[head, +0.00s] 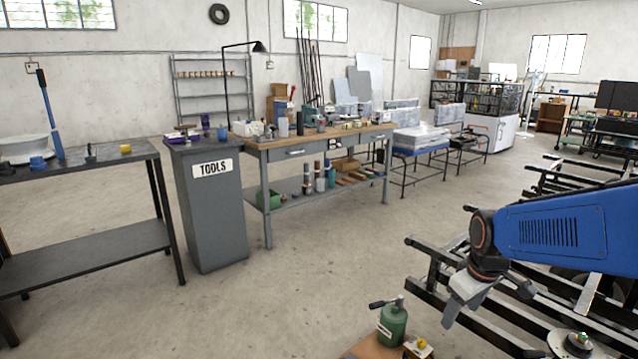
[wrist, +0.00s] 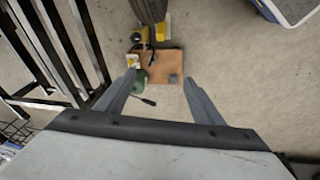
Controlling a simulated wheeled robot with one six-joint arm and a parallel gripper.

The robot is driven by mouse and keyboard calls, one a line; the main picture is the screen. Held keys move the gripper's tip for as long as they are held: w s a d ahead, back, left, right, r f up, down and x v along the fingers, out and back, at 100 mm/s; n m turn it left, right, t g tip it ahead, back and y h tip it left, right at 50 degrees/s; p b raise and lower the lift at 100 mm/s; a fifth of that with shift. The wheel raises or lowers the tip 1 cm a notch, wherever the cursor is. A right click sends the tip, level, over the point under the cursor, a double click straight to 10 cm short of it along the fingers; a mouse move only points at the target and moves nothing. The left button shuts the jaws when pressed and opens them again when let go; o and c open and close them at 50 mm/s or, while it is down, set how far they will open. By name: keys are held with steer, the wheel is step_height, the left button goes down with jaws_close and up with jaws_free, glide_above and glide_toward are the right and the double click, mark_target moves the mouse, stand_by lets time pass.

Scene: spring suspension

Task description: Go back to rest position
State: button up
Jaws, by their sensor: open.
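My gripper (head: 464,299) hangs at the end of my blue arm on the right of the head view, pointing down. In the wrist view my gripper (wrist: 156,84) shows two grey fingers spread apart with nothing between them. Below it is a small wooden surface (wrist: 168,62). A green bottle-like tool with a dark lever (head: 392,322) stands on that surface, at the bottom of the head view. It also shows beside the left finger in the wrist view (wrist: 141,82).
Black metal frame bars (head: 425,297) lie close beneath and beside my arm. A grey TOOLS cabinet (head: 213,225), a wooden workbench (head: 283,148) and a dark table (head: 85,240) stand to the left. The concrete floor between (head: 300,285) is clear.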

steer(key=s+a+r+m, duration=0.2)
steer(key=s, duration=0.7)
steer(key=s+a+r+m+t, duration=0.1)
steer(key=s+a+r+m, duration=0.1)
steer(key=s, duration=0.6)
steer(key=shift+s+r+m+t, duration=0.25)
steer(key=shift+s+m+t, duration=0.1)
steer(key=shift+m, duration=0.15)
steer(key=shift+s+a, duration=0.1)
steer(key=shift+s, duration=0.35)
steer(key=shift+c, duration=0.3)
